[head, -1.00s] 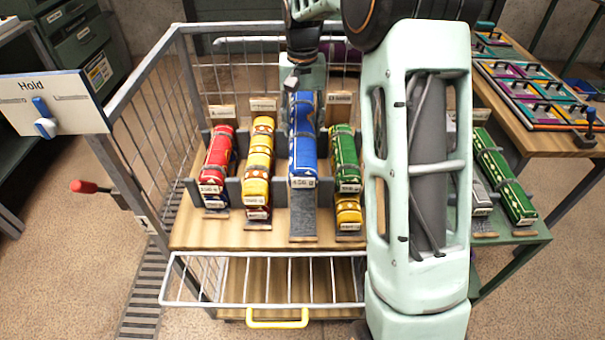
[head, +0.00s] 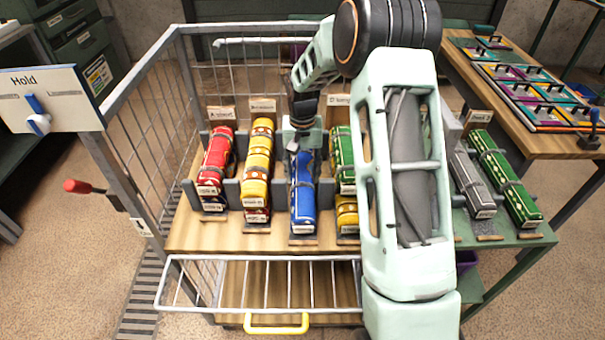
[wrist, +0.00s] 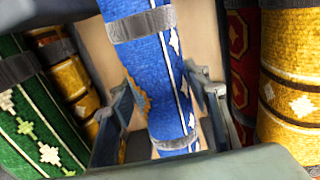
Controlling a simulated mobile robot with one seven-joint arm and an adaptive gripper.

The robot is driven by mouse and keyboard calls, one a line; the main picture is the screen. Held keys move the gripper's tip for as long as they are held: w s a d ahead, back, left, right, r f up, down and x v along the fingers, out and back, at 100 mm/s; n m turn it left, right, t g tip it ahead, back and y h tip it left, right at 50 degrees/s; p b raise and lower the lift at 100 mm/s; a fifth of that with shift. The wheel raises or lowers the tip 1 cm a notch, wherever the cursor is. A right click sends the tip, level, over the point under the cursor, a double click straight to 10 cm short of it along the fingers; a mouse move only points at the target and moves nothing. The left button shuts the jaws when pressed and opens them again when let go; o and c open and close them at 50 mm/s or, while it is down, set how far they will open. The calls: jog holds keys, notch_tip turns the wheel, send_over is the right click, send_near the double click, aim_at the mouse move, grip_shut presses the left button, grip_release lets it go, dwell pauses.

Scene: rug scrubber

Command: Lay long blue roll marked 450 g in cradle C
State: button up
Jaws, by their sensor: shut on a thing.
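The blue roll (head: 303,203) has white marks and grey bands, with a small label on its near end that is too small to read. It lies lengthwise in the third cradle from the left, between the yellow and green rolls, low among the grey dividers. My gripper (head: 303,150) is over its far part, shut on it. In the wrist view, my fingers (wrist: 165,95) stand on both sides of the blue roll (wrist: 158,70). The third cradle's tag is hidden behind my arm. I cannot tell whether the roll fully rests on its support.
Red (head: 216,160) and yellow (head: 258,160) rolls lie to the left; a green roll (head: 343,160) lies close on the right. A wire cage wall (head: 150,130) stands left, a wire front gate (head: 260,283) is folded down. More rolls (head: 505,180) lie on the green table.

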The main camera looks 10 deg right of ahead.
aim_at(303, 167)
jog(key=shift+f, duration=0.15)
jog(key=o, duration=1.6)
jog(key=shift+c, duration=0.2)
notch_tip(303, 167, up, 12)
jog(key=shift+r+p, duration=0.2)
jog(key=shift+p, duration=0.55)
